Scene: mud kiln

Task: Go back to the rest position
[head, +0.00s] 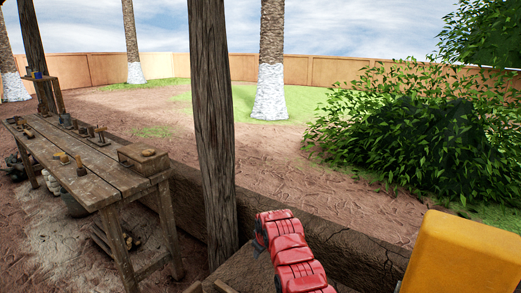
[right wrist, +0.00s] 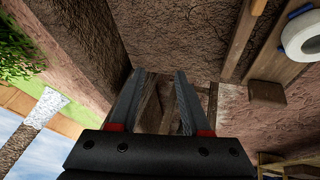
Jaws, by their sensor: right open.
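My right gripper (right wrist: 160,74) shows in the right wrist view. Its two dark fingers are apart, with nothing held between them. A brown wooden-looking surface shows in the gap, beyond the fingers.
A wooden workbench (head: 62,160) with small tools and a box (head: 143,158) stands left. A wooden post (head: 212,140) rises in the middle beside a low mud wall (head: 350,250). A white roll (right wrist: 302,36) lies upper right in the wrist view. Open dirt ground (head: 265,150) lies beyond.

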